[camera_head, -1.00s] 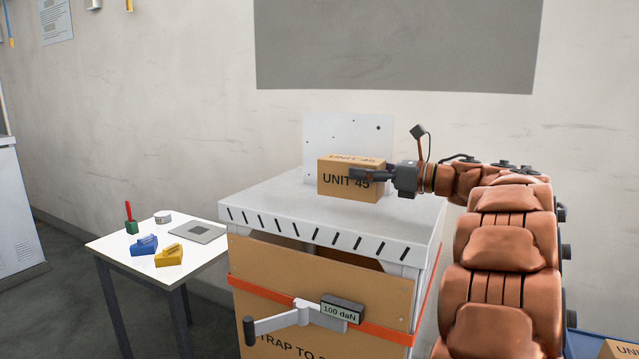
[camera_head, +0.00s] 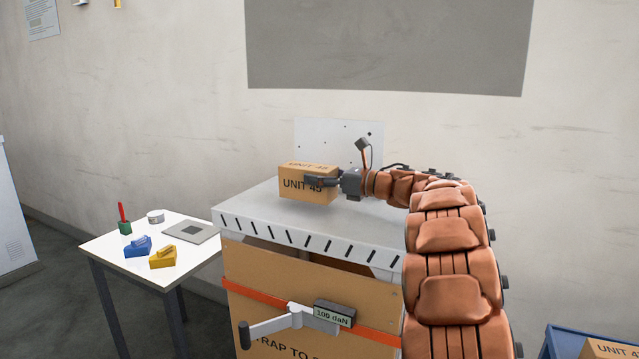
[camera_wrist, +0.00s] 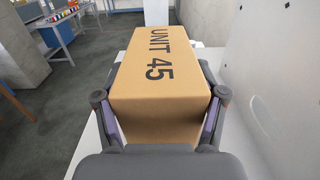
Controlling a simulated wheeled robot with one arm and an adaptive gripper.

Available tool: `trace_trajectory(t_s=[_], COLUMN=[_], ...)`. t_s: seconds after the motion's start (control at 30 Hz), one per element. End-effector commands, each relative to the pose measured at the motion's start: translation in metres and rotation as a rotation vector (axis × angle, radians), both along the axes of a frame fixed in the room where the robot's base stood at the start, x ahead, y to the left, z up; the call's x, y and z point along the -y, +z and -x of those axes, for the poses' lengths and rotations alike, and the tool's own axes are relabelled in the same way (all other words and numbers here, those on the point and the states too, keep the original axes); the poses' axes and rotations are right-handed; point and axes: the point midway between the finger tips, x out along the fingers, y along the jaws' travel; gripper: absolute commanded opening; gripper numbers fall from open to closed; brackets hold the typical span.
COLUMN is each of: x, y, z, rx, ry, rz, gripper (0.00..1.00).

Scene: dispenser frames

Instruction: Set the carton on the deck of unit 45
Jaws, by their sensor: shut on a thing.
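A brown carton (camera_head: 295,180) marked UNIT 45 is over the white deck (camera_head: 245,215) of the machine in the head view. My gripper (camera_head: 322,182) is shut on it from the right side. In the wrist view the carton (camera_wrist: 160,75) fills the middle, with one finger on each side, and its label reads sideways. The carton looks level. Its underside is hidden, so I cannot tell whether it touches the deck. The deck has dark slots along its front edge and a white upright plate (camera_head: 340,138) behind.
A small white table (camera_head: 200,255) at left holds a blue block (camera_head: 138,247), a yellow block (camera_head: 163,257) and a grey plate (camera_head: 190,230). A strapped box (camera_head: 270,280) with a 100 daN tensioner (camera_head: 333,314) is below the deck. A blue bin (camera_head: 552,345) stands lower right.

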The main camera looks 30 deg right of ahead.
Motion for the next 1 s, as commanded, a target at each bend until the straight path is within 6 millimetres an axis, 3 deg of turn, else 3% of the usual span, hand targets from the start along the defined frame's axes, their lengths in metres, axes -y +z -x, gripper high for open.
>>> trace_trajectory(t_s=[0.3,0.87,0.9,1.0], x=[0.000,0.000,0.000,0.000], y=[-0.022,-0.028,-0.028,-0.028], z=[0.000,0.001,0.001,0.001], rx=[0.002,0.002,0.001,0.001], ry=[0.000,-0.001,-0.001,-0.001], rz=[0.000,0.001,0.001,0.001], gripper=[0.16,0.16,0.74,0.85])
